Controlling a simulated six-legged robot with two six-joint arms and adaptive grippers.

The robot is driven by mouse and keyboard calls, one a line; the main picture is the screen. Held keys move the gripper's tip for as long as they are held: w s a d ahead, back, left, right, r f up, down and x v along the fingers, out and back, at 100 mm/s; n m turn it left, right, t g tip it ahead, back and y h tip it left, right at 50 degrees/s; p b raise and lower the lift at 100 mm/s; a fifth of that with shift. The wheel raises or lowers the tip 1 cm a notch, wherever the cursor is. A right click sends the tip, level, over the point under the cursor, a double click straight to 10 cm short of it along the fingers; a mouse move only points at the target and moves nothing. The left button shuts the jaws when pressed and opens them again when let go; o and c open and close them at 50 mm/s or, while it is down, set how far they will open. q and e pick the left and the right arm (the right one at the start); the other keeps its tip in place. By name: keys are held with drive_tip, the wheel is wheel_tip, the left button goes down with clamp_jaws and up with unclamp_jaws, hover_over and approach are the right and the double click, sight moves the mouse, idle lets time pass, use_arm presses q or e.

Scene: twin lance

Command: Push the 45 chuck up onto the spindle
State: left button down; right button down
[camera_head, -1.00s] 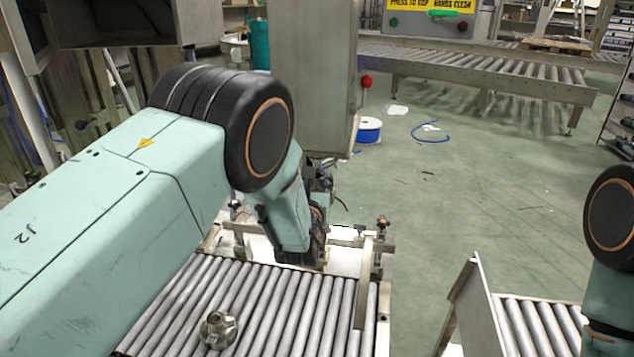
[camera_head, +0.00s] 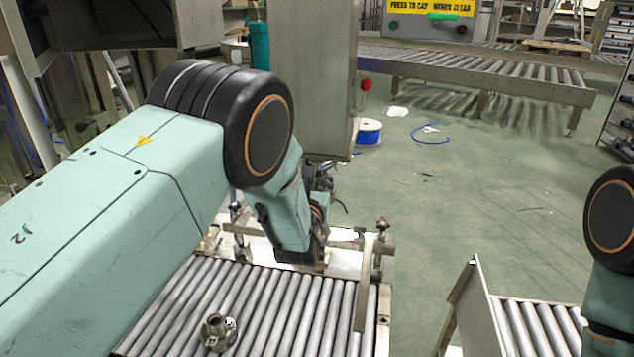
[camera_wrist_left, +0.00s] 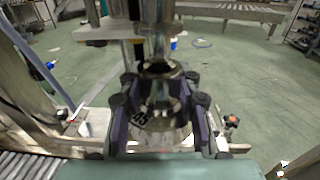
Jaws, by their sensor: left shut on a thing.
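The 45 chuck (camera_wrist_left: 160,102), a shiny metal piece marked 45, is upright between the dark fingers of my left gripper (camera_wrist_left: 160,90) in the left wrist view. The gripper is shut on it. The spindle (camera_wrist_left: 158,35), a vertical metal shaft, comes down right over the chuck's upper rim. I cannot tell whether it is inside the chuck or just above it. In the head view my left gripper (camera_head: 320,178) is mostly hidden by my wrist, beside the grey machine column, and the chuck is not visible. My right arm shows at the right edge; its gripper is out of view.
Another metal chuck-like part (camera_head: 218,332) lies on the near roller conveyor (camera_head: 275,310). A frame with clamp knobs (camera_head: 382,224) stands at its far end. The grey machine column (camera_head: 312,80) rises close to my left gripper. The floor to the right is mostly open.

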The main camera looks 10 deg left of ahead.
sight(317, 173)
use_arm(q)
drive_tip(key=shift+r+p, duration=0.9)
drive_tip(key=shift+r, duration=0.7)
